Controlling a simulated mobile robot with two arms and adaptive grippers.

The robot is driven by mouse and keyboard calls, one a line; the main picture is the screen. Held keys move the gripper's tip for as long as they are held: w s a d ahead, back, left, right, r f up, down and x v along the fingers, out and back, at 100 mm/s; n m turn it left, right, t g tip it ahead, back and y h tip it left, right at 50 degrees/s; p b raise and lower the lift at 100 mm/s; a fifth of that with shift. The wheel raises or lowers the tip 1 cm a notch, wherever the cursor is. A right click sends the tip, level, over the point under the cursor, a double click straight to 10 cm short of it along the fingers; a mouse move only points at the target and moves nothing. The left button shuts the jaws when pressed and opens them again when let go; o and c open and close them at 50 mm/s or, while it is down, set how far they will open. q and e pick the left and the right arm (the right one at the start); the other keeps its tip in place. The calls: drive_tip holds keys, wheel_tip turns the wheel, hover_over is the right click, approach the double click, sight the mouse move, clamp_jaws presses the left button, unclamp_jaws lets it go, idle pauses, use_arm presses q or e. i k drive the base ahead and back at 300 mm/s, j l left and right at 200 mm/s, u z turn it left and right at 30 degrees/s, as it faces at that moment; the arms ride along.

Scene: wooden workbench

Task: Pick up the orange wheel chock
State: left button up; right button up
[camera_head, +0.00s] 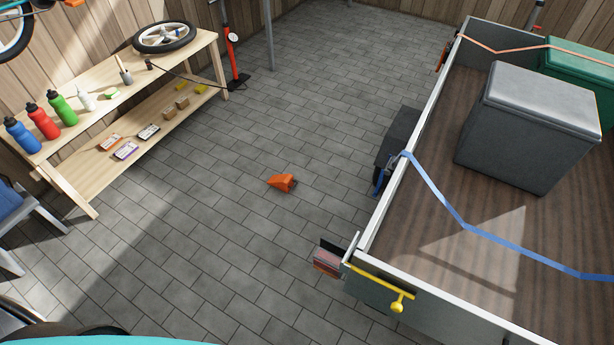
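The orange wheel chock (282,182) lies on the grey paved floor, near the middle of the head view. It is a small wedge, and nothing touches it. Bare floor lies all around it, between the workbench on the left and the trailer on the right. Neither of my grippers shows in the head view.
A wooden workbench (188,62) with bottles and a wheel (165,37) stands at left. A trailer (418,118) fills the right, carrying a grey box (530,125) and a blue strap (450,208). A red floor pump (232,50) stands behind. A chair (22,225) is at left.

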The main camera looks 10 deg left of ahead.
sight(284, 182)
drive_tip(key=i+j+z, duration=0.2)
drive_tip(key=i+j, duration=0.15)
drive_tip(key=j, duration=0.25)
drive_tip(key=i+j+z, duration=0.2)
drive_tip(key=i+j, duration=0.15)
drive_tip(key=j, duration=0.3)
drive_tip(key=i+j+z, duration=0.1)
drive_tip(key=j, duration=0.2)
drive_tip(key=i+j+z, duration=0.1)
drive_tip(key=j, duration=0.25)
drive_tip(key=i, duration=0.1)
